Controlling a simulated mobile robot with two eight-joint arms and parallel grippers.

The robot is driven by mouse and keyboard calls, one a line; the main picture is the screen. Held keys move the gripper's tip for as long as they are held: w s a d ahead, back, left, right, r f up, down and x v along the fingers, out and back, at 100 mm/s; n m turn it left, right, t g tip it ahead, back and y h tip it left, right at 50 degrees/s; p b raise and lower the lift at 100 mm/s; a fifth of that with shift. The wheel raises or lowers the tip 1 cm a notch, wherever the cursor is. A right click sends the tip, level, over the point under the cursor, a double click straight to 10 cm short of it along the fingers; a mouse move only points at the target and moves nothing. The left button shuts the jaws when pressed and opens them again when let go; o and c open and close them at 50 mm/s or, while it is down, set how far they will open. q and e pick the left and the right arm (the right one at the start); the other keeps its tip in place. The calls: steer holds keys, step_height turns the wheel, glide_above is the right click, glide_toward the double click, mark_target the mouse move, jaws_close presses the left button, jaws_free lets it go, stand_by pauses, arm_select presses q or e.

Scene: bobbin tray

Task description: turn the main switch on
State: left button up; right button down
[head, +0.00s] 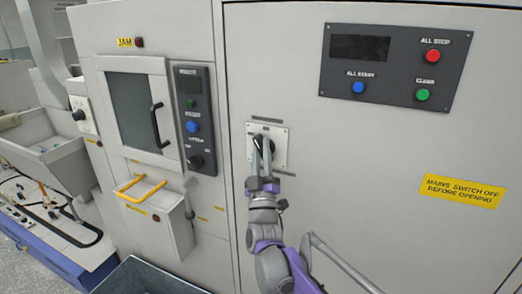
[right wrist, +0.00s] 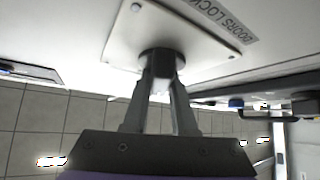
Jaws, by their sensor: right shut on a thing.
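The main switch (head: 258,141) is a dark rotary knob on a pale square plate (head: 281,134) on the cabinet front. My right gripper (head: 262,152) reaches up to it from below and is shut on the knob. In the right wrist view, the two fingers (right wrist: 158,92) close on the dark knob (right wrist: 161,60), in front of the plate (right wrist: 120,40). The fingers hide part of the knob, so its exact angle is hard to read. My left gripper is not in view.
A control panel (head: 340,82) with red, blue and green buttons is at the upper right. A yellow warning label (head: 463,190) is at the right. A smaller button panel (head: 207,155), a door with a dark window (head: 130,105) and a yellow handle (head: 140,190) are on the left.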

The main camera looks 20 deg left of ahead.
steer(key=m+t+h, duration=0.1)
steer(key=m+h, duration=0.4)
steer(key=m, duration=0.1)
steer(key=m+t+h, duration=0.1)
steer(key=m+h, duration=0.5)
steer(key=shift+p, duration=0.35)
steer(key=shift+m+h, duration=0.3)
steer(key=shift+m, duration=0.1)
steer(key=c, duration=0.7)
jaws_free()
steer(key=b+v, duration=0.2)
steer(key=v, duration=0.8)
steer(key=shift+s+f, duration=0.2)
steer(key=shift+f, duration=0.2)
steer(key=shift+w, duration=0.1)
